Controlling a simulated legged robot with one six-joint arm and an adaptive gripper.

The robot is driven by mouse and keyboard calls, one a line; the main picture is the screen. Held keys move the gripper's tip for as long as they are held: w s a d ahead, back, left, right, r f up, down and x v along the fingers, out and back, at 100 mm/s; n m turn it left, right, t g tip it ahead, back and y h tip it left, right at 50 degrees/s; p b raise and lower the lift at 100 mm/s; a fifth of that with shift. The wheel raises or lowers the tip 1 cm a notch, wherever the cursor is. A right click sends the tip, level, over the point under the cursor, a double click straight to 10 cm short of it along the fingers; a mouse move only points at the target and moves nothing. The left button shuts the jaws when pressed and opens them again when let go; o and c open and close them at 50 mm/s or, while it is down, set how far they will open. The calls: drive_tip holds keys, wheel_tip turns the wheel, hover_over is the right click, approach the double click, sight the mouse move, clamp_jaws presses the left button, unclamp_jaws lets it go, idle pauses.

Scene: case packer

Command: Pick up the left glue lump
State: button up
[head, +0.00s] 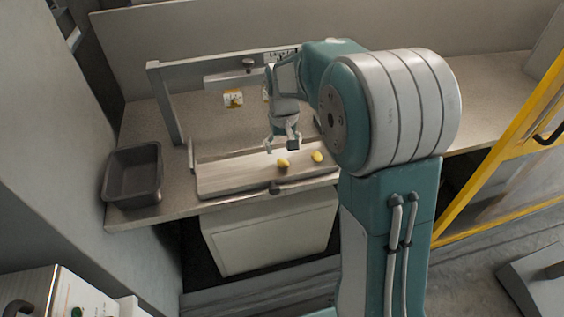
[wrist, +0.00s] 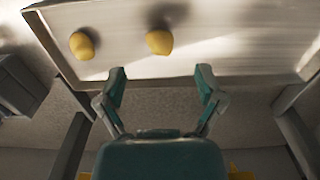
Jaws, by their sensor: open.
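Two yellow glue lumps lie on a pale, brushed strip plate (head: 230,177). The left glue lump (head: 283,162) is just on the near side of my gripper (head: 281,146) in the head view. The other glue lump (head: 317,156) lies a little to its right. In the wrist view the order appears reversed: the left lump (wrist: 159,42) is ahead of the gap between my fingertips (wrist: 160,70), and the other lump (wrist: 82,45) is farther left. My gripper is open and empty, apart from both lumps.
A dark grey bin (head: 132,178) stands at the left end of the counter. A yellow-framed door (head: 510,135) stands at right.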

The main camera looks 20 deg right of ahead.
sight(283, 159)
wheel_tip(283, 159, down, 6)
drive_tip(key=shift+w+d+r, duration=0.1)
drive_tip(key=shift+w+r, duration=0.05)
drive_tip(key=shift+r, duration=0.1)
drive_tip(key=shift+a, duration=0.2)
drive_tip(key=c, duration=0.4)
drive_tip(key=shift+d, duration=0.15)
drive_tip(key=c, duration=0.5)
